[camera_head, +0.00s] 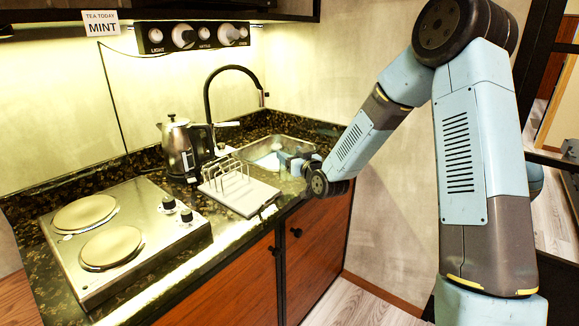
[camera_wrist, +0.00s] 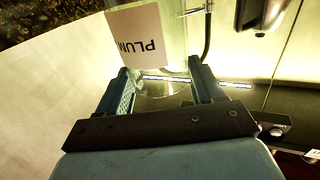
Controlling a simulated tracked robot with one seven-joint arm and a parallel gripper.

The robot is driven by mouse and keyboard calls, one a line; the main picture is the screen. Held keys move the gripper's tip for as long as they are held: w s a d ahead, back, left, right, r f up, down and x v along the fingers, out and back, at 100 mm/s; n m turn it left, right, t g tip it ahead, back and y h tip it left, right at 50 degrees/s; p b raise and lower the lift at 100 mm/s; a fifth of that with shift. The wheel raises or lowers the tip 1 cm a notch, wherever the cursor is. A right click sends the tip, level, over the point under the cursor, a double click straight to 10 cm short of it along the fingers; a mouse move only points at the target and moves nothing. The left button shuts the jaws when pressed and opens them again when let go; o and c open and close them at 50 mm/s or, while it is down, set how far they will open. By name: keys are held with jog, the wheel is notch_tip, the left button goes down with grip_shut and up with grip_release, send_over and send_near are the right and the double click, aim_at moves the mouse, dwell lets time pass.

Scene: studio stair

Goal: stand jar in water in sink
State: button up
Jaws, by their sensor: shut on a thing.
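My gripper (camera_wrist: 163,85) is shut on a clear glass jar (camera_wrist: 178,45), with one finger on each side of it. The jar has a pale label reading PLUM, which shows upside down in the wrist view, as the room does. In the head view my gripper (camera_head: 291,161) is at the right end of the steel sink (camera_head: 262,147), over or beside the basin. The jar is too small there to make out clearly. I cannot tell whether the jar touches the sink floor or the water.
A dish rack (camera_head: 232,180) stands on a white board (camera_head: 245,199) in front of the sink. A kettle (camera_head: 178,150) stands to its left, and a two-plate hob (camera_head: 150,225) is farther left. A black curved tap (camera_head: 207,95) rises behind the sink.

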jog(key=shift+w+a+f, duration=0.25)
jog(key=shift+w+f, duration=0.3)
jog(key=shift+f, duration=1.7)
jog(key=o, duration=1.6)
jog(key=v, duration=1.2)
